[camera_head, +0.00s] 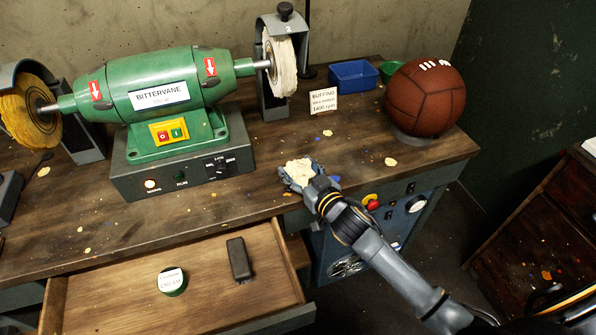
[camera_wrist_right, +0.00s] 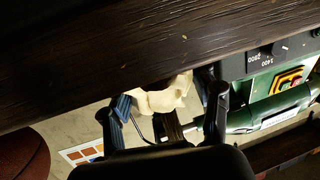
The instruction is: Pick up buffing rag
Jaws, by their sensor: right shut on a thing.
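The buffing rag (camera_head: 299,167) is a crumpled cream cloth at the front edge of the workbench, right of the green buffing machine. My right gripper (camera_head: 300,180) is shut on it, with the cloth bunched between the fingers. In the right wrist view the rag (camera_wrist_right: 163,98) shows between the two blue-grey fingers (camera_wrist_right: 169,101). Whether the rag still touches the bench top is hard to tell. My left gripper is out of view.
The green bench grinder (camera_head: 165,98) stands at the back left. A brown leather ball (camera_head: 427,100) rests on a ring at the right end, near a blue bin (camera_head: 353,76) and a sign (camera_head: 323,103). An open drawer (camera_head: 110,287) juts out below, holding a tin (camera_head: 172,283) and a dark block (camera_head: 239,260).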

